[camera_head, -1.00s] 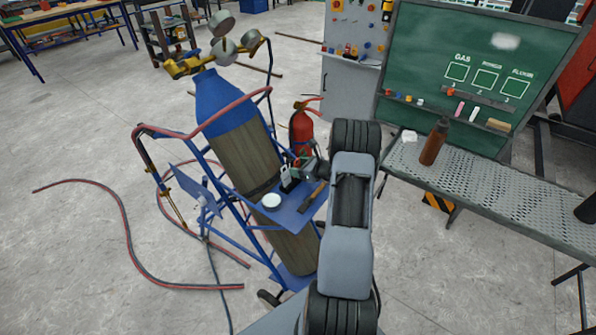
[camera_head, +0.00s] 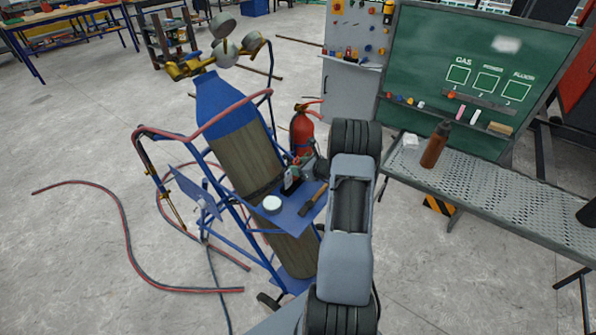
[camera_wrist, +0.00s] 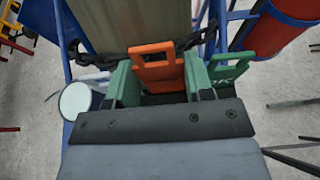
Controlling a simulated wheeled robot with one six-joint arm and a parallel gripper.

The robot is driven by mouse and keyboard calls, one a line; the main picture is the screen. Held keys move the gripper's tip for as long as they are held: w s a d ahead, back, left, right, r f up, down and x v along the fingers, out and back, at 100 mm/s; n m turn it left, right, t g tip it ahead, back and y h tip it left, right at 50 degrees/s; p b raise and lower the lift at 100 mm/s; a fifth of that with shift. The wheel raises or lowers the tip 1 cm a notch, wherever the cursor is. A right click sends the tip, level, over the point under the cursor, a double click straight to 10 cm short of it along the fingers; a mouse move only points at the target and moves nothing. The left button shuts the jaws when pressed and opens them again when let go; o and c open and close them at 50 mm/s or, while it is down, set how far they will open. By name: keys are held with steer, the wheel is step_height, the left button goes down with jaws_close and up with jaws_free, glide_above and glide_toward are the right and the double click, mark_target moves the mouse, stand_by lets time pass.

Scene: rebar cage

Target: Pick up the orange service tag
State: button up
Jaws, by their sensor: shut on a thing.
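The orange service tag (camera_wrist: 156,64) stands in the middle of the wrist view, with a rectangular opening in its upper part. My gripper (camera_wrist: 158,80) has one green-padded finger on each side of the tag and is shut on it. The tag's lower part is hidden behind the gripper body.
A green tag (camera_wrist: 236,62) is close to the right finger. A round white-topped object (camera_head: 272,204) and a hammer-like tool (camera_head: 314,198) lie on the shelf. The gas cylinder (camera_head: 240,155), a chain (camera_wrist: 112,60) and a red extinguisher (camera_head: 302,132) are close by.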

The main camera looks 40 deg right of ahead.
steer(key=w+d+r, duration=0.7)
steer(key=w+r, duration=0.4)
steer(key=w, duration=0.1)
steer(key=shift+b, duration=0.35)
steer(key=shift+w, duration=0.1)
